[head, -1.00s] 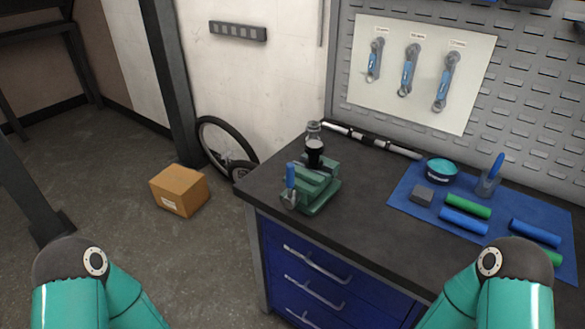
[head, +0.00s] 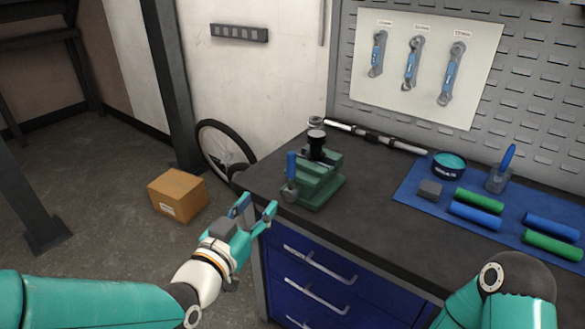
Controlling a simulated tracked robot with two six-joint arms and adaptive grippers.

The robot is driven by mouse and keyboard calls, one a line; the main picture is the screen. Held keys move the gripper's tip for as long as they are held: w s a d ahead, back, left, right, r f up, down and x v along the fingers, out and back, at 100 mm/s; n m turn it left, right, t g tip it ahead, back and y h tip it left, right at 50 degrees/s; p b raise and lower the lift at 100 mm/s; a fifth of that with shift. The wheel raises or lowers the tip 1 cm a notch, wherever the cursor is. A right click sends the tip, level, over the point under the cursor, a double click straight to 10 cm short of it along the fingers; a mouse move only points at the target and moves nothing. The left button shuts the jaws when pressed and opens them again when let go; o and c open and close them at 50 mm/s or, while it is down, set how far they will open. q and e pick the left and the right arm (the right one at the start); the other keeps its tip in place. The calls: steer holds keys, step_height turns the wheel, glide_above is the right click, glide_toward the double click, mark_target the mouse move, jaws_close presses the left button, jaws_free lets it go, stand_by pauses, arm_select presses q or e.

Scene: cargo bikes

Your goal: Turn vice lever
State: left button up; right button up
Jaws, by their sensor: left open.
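The green vice (head: 318,182) stands on the left corner of the dark workbench. Its lever (head: 291,169) has a blue upright handle at the vice's front left. A dark cylindrical part (head: 317,145) is at the top of the vice. My left gripper (head: 258,212) is open and empty, in front of the bench corner, left of and lower in the picture than the lever, apart from it. My right arm shows at the lower right, but its gripper is out of view.
A blue mat (head: 410,192) holds green and blue grips, a grey block, a round tin (head: 448,165) and a brush in a holder. A long metal bar (head: 375,137) lies behind the vice. A cardboard box (head: 178,195) sits on the floor at left.

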mark_target(291, 163)
arm_select(q)
steer(key=p+x, duration=0.1)
steer(key=x, duration=0.4)
steer(key=p+x, duration=0.1)
steer(key=x, duration=0.5)
steer(key=p+x, duration=0.2)
steer(key=x, duration=0.3)
steer(key=shift+w+d+r, duration=0.2)
steer(key=shift+w+r, duration=0.1)
steer(key=shift+r, duration=0.1)
steer(key=shift+c, duration=0.3)
jaws_close()
steer(key=shift+s+d, duration=0.1)
